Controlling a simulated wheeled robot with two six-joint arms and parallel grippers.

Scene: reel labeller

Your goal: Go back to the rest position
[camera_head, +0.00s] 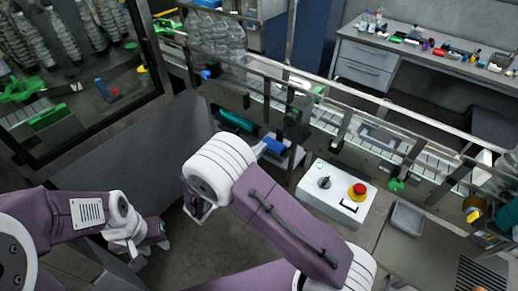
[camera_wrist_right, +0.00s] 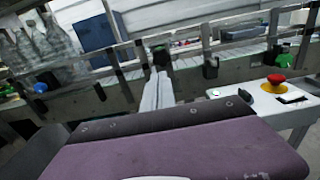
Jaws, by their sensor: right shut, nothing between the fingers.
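My right arm reaches up from the bottom right in the head view, and its white joint hides most of the hand. The pale fingertips of my right gripper (camera_head: 259,150) show just past that joint, near the conveyor's front edge. In the right wrist view the two fingers of my right gripper (camera_wrist_right: 158,88) lie together, shut and empty, pointing at the conveyor rail. My left gripper (camera_head: 152,248) hangs low at the left over the floor, apart from the machine. Its fingers are small and partly turned away, so their opening is unclear.
The conveyor (camera_head: 330,118) with rails and brackets crosses ahead. A white control box (camera_head: 325,207) with a red button (camera_head: 360,188) stands right of my right arm. A grey tray (camera_head: 406,219) lies farther right. Clear bottles (camera_head: 228,45) stand behind the rail. A dark-framed glass panel is at left.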

